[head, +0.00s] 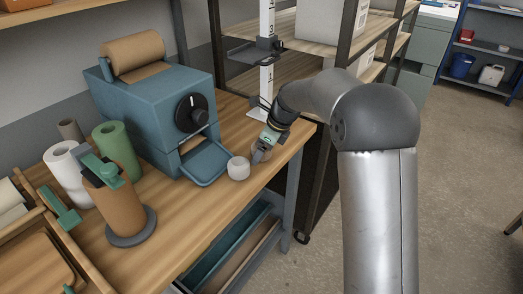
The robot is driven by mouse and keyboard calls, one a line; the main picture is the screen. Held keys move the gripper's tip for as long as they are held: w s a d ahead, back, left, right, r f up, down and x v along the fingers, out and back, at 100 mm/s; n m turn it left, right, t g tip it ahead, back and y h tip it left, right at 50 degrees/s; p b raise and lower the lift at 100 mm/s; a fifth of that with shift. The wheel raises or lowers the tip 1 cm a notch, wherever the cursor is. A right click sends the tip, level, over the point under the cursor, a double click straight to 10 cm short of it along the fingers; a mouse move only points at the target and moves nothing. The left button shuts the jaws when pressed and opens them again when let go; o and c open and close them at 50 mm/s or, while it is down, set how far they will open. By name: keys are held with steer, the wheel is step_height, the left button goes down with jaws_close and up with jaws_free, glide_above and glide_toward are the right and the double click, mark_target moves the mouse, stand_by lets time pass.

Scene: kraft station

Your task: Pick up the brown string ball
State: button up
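My gripper (258,157) is low over the wooden workbench, near its right front edge, pointing down. A whitish, rounded ball or roll (238,168) sits on the bench just left of the gripper, with a small gap between them. A brown rounded shape, possibly the brown string ball, shows only in part behind and around the gripper fingers. It blends with the wood, and I cannot tell whether the fingers touch it. The fingers are too small here to show whether they are open or shut.
A blue machine (155,115) with a brown paper roll (135,52) on top stands left of the gripper, its blue tray (206,166) sticking out. A green roll (116,145), a white roll (68,170) and a brown roll on a dispenser (108,205) stand further left. A post rises behind the gripper.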

steer(key=c, duration=1.1)
steer(key=shift+r, duration=0.15)
